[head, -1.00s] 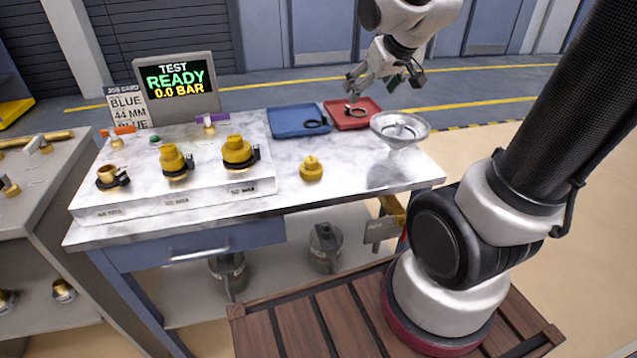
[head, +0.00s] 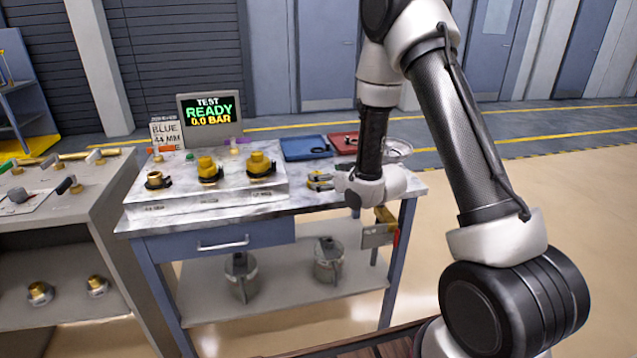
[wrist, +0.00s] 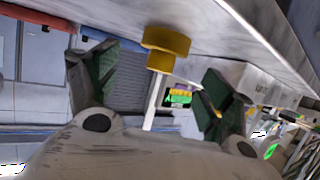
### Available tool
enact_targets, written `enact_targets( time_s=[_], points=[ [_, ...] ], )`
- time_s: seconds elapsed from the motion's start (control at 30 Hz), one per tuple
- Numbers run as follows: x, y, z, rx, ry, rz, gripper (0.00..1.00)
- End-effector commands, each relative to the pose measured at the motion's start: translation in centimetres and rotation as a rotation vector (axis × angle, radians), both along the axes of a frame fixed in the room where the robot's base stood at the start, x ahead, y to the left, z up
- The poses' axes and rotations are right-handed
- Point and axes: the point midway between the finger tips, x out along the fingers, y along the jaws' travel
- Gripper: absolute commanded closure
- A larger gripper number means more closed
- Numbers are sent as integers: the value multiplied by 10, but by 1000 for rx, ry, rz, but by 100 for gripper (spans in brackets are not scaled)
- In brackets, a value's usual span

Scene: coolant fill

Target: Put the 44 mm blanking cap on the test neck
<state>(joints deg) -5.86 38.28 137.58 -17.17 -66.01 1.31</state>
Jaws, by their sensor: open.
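A brass cap (wrist: 166,42) stands on the bench top at the right of the raised block; its size cannot be read. My gripper (head: 318,181) is low at the bench's front right, by this cap. In the wrist view my gripper (wrist: 160,72) is open, with green-padded fingers on either side of the cap's line and the cap apart from both. An open brass neck (head: 156,180) with a black clamp is at the block's left end. Two capped necks, the middle one (head: 208,170) and the right one (head: 260,166), stand beside it.
The display (head: 208,112) reads TEST READY 0.0 BAR; the job card (head: 165,134) shows BLUE and 44 MM. A blue tray (head: 304,148), a red tray (head: 340,137) and a metal bowl (head: 399,147) sit at the back right. A side bench (head: 62,235) stands left.

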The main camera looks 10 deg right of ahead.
Motion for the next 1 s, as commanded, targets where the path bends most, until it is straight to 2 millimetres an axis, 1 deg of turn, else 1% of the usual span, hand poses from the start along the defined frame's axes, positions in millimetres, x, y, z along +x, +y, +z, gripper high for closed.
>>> enact_targets(
  time_s=[0.2,0.33,0.43,0.63,0.77,0.8,0.87,0.9,1.0],
  points=[
    [29,14,-7,1,-2,1,19],
    [44,20,-13,0,0,0,19],
    [48,22,-14,0,0,-1,19],
    [48,22,-14,0,0,-1,19],
    [48,22,-14,0,0,-1,42],
    [48,22,-14,0,0,-1,50],
    [48,22,-14,0,0,-1,61],
    [48,22,-14,0,0,-1,64],
    [48,22,-14,0,0,-1,64]
  ],
)
